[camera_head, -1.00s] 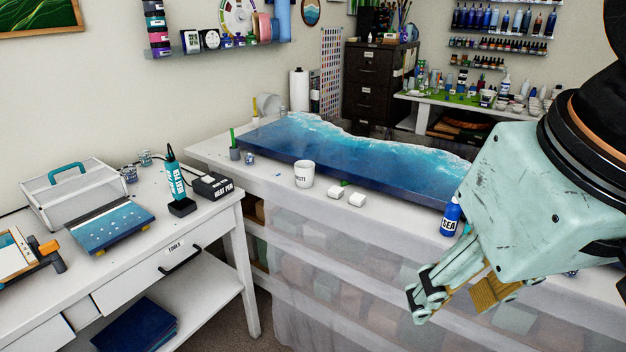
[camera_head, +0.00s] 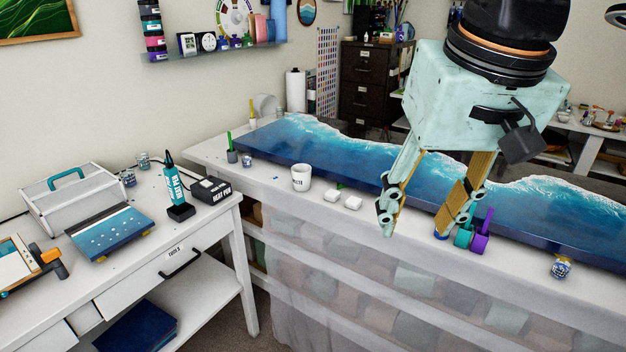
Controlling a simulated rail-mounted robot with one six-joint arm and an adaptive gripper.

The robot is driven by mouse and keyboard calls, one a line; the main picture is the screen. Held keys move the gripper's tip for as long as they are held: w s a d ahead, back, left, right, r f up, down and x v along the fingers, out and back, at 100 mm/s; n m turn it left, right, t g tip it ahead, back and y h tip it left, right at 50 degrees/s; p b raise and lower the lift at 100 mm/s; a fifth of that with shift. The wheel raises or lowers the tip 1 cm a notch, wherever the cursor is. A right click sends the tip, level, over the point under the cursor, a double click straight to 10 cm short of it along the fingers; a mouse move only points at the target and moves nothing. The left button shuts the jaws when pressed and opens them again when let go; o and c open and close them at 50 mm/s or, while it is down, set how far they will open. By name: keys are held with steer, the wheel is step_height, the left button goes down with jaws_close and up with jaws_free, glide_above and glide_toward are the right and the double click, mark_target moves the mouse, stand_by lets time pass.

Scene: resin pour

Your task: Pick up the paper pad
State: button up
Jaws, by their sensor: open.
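My gripper (camera_head: 418,218) hangs fingers down over the front edge of the long bench. Its fingers are wide apart with nothing between them. I cannot tell for certain which thing is the paper pad. A dark blue flat stack (camera_head: 138,326) lies on the shelf under the left table. Both are far to the left of my gripper.
A blue resin wave panel (camera_head: 300,143) covers much of the long bench (camera_head: 262,185). A white cup (camera_head: 300,178), white blocks and small bottles stand along its front. The left table (camera_head: 110,275) holds a clear case (camera_head: 70,195), a wave board (camera_head: 112,234) and a heat pen (camera_head: 174,188).

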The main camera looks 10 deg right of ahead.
steer(key=w+r+m+g+p, duration=0.25)
steer(key=w+p, duration=0.65)
steer(key=w, duration=2.3)
steer(key=w+f+m+p, duration=0.2)
steer(key=w+f+p, duration=0.2)
steer(key=w+f, duration=0.5)
steer(key=w+f+m+p, duration=0.2)
steer(key=w+f+p, duration=0.3)
steer(key=w+f, duration=0.5)
steer(key=w+g, duration=0.1)
steer(key=w, duration=0.5)
steer(key=shift+d+f+m+p, duration=0.15)
steer(key=shift+d+m+p, duration=0.15)
steer(key=shift+m, duration=0.05)
glide_above(333, 192)
steer(key=shift+d+f, duration=0.15)
steer(key=shift+f, duration=4.15)
steer(key=shift+f+p, duration=0.45)
steer(key=shift+f, duration=2.15)
